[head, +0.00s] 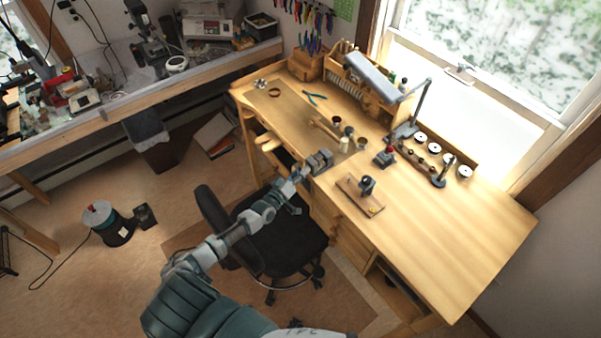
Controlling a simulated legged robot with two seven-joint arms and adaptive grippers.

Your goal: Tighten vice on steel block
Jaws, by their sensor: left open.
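A small dark vice-like device (367,184) stands on a wooden base (358,198) near the front edge of the wooden workbench (445,225). It is too small to tell how its jaws stand or whether a steel block sits between them. My left gripper (323,161) is open at the bench's front edge, to the left of and a little farther back than this device, and apart from it. I see nothing held in it. My right gripper is not in view.
A small dark and red tool (385,157), a desk lamp (422,105) and a rack with white discs (435,158) stand farther back. Blue pliers (314,97) lie at the far left. A black chair (280,240) stands below my arm. The bench's right part is clear.

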